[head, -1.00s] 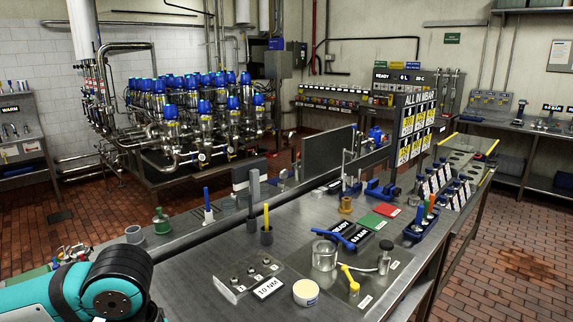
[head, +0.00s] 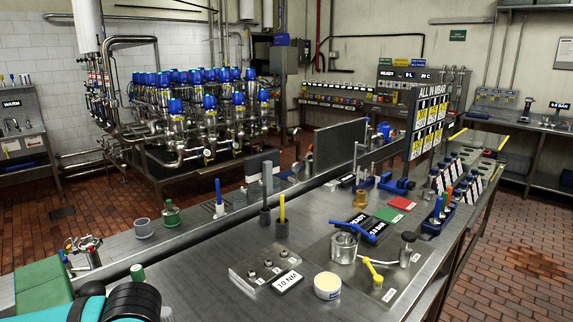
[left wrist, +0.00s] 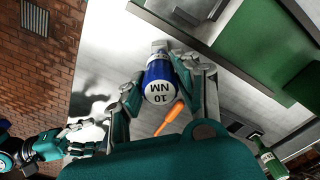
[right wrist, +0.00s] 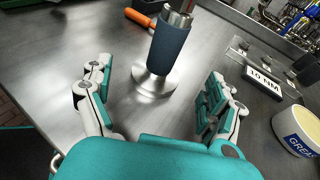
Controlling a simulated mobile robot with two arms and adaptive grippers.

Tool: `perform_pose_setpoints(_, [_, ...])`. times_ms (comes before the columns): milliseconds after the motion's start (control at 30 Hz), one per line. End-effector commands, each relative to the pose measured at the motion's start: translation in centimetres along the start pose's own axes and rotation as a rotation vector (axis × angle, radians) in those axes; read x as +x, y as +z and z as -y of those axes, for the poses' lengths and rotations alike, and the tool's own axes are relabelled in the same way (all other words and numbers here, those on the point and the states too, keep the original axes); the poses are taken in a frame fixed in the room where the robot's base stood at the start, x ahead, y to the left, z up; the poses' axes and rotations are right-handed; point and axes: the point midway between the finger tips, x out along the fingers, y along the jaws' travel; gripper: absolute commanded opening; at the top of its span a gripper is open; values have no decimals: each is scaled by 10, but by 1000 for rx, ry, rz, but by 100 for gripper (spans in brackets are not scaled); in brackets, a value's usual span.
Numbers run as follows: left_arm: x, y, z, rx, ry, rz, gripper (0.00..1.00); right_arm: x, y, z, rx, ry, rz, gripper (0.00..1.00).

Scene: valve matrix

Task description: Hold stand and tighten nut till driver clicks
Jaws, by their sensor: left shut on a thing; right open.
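The stand (right wrist: 168,50) is a dark blue sleeve on a round metal base, upright on the steel bench in the right wrist view. Its metal top shows at the upper edge; I cannot make out a nut on it. My right gripper (right wrist: 158,78) is open, one finger on each side of the stand's near side, apart from it. The driver (left wrist: 160,80), blue with a white "10 NM" end, is between the fingers of my left gripper (left wrist: 158,75), which is shut on it. My right gripper also shows in the left wrist view (left wrist: 78,140). The head view shows neither gripper.
An orange handle (right wrist: 138,17) lies behind the stand, and it shows beside the driver (left wrist: 170,117). A plate with several nuts (head: 262,268), a "10 NM" sign (head: 287,281) and a grease tub (head: 328,286) stand to the right. Bare bench lies around the stand.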

Motion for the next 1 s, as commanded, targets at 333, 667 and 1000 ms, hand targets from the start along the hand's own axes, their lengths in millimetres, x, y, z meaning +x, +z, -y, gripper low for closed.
perform_pose_setpoints(333, [1, 0, 0, 1, 1, -1, 0, 39, 1, 0, 1, 1, 2, 90])
perform_pose_setpoints(667, [1, 0, 0, 1, 1, -1, 0, 45, 0, 0, 0, -1, 0, 90])
perform_pose_setpoints(1000, [1, 0, 0, 1, 1, -1, 0, 44, 0, 0, 0, 0, 0, 57])
